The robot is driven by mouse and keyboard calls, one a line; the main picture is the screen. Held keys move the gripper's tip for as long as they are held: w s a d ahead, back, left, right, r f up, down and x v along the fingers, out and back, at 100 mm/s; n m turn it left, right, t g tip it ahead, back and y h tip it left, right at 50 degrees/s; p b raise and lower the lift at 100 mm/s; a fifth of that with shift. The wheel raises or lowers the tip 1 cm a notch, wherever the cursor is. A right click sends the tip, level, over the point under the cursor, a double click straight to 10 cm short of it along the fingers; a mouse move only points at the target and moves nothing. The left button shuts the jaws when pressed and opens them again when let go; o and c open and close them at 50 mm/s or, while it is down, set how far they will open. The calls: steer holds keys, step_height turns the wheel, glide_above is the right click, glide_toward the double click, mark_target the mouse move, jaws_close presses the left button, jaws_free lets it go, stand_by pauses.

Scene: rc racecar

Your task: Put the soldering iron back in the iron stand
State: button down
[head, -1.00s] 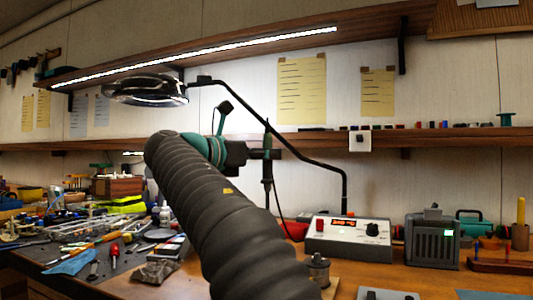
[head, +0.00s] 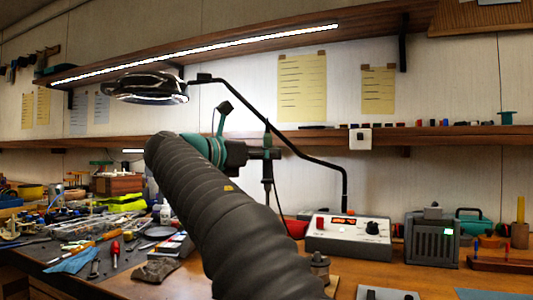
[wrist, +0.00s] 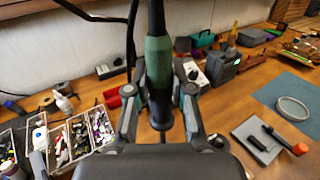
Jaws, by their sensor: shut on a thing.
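The soldering iron has a green and black handle and hangs upright from my gripper (head: 272,154). In the wrist view the iron (wrist: 158,68) stands between the two grey fingers of my gripper (wrist: 160,108), which are shut on its green handle. Its lower end is hidden in the wrist view by the gripper body. A small metal holder that looks like the iron stand (head: 319,266) sits on the bench in the head view, partly hidden by my arm. The iron is above it and to its left in the picture, apart from it.
A white control box (head: 348,237) and a grey unit (head: 431,238) stand at the back of the bench. A lamp arm (head: 290,143) curves behind my gripper. Tools crowd the left side. A grey plate (wrist: 258,137) and a blue mat (wrist: 290,95) lie at the right.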

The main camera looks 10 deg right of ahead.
mark_target(267, 190)
stand_by(0.4)
steer(key=shift+f+b, duration=0.3)
steer(key=shift+f, duration=0.1)
steer(key=shift+f+b, duration=2.4)
steer(key=shift+f, duration=1.65)
steer(key=c, duration=0.5)
jaws_free()
steer(key=shift+c, duration=0.2)
steer(key=shift+s+a, duration=0.1)
steer(key=s+a+r+p, duration=0.2)
steer(key=a+p, duration=0.3)
steer(key=a, duration=0.1)
steer(key=shift+s, duration=0.35)
